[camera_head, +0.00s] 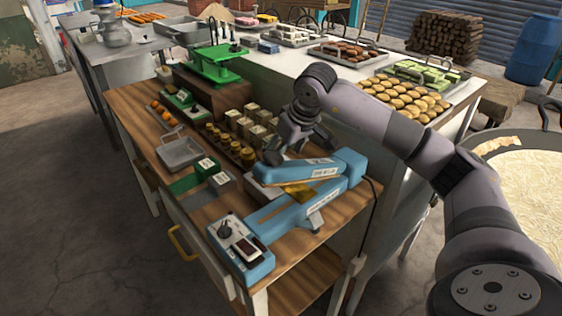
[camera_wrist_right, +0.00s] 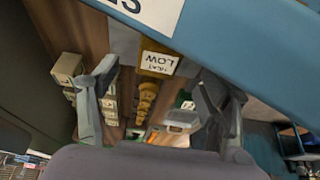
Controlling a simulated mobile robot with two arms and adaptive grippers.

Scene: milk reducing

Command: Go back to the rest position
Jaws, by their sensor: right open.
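My right arm reaches in from the right in the head view. Its gripper (camera_head: 290,152) points down over the wooden table, close above a blue sealer-like device (camera_head: 300,172) and beside several small cream boxes (camera_head: 256,132). In the wrist view the two fingers of the right gripper (camera_wrist_right: 155,100) are spread apart, with nothing held between them. The blue arm of the device (camera_wrist_right: 235,50) crosses the top of that view. My left gripper does not show.
A counter with trays of sweets (camera_head: 405,98) stands behind. A wide pan (camera_head: 520,180) is at right. Floor at left is free.

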